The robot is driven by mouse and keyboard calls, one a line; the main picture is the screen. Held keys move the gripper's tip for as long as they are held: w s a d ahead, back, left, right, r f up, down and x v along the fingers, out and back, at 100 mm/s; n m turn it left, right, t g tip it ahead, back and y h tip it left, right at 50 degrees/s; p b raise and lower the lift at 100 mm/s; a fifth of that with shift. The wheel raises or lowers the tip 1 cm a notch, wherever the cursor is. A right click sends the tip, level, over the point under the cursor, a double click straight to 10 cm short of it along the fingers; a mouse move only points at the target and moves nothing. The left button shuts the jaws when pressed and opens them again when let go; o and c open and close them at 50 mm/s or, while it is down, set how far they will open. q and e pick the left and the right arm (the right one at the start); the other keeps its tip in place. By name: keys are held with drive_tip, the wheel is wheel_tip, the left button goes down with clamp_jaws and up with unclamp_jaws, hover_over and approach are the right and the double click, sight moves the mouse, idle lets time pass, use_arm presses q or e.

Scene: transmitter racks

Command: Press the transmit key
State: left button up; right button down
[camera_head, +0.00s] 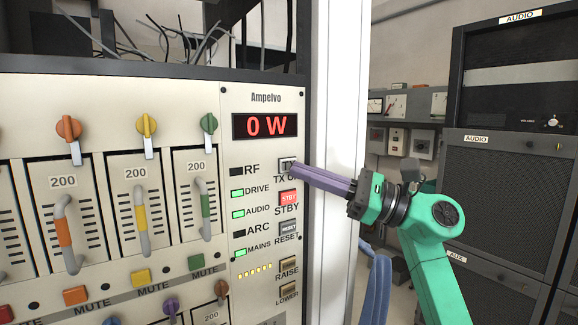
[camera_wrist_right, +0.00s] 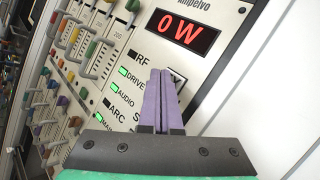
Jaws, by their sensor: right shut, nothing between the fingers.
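The transmit key (camera_head: 285,163) is a light button labelled TX on the control panel, above the red STBY button (camera_head: 288,198). It is partly hidden by the fingertips. My right gripper (camera_head: 293,169) has long purple fingers, shut and empty, with the tips at the key's right part. I cannot tell whether they touch it. In the right wrist view the shut fingers (camera_wrist_right: 160,75) point at the panel, and a dark-edged piece of the key (camera_wrist_right: 177,78) shows beside them. The red display (camera_head: 265,125) reads 0 W. My left gripper is not in view.
Below STBY are the RESET (camera_head: 288,228), RAISE (camera_head: 288,265) and LOWER (camera_head: 288,291) buttons. DRIVE, AUDIO and MAINS lamps are green; RF and ARC are dark. Handles and coloured knobs fill the panel's left. A white post (camera_head: 335,120) stands right of the panel.

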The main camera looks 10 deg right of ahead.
drive_tip(key=shift+w, duration=0.1)
drive_tip(key=shift+w+a, duration=0.15)
drive_tip(key=shift+w, duration=0.15)
drive_tip(key=shift+w+a, duration=0.15)
drive_tip(key=shift+w, duration=0.15)
idle(0.7)
drive_tip(key=shift+s, duration=0.1)
drive_tip(key=shift+s+d+b, duration=0.3)
drive_tip(key=shift+s+b, duration=0.3)
drive_tip(key=shift+b, duration=0.05)
drive_tip(key=shift+s, duration=0.1)
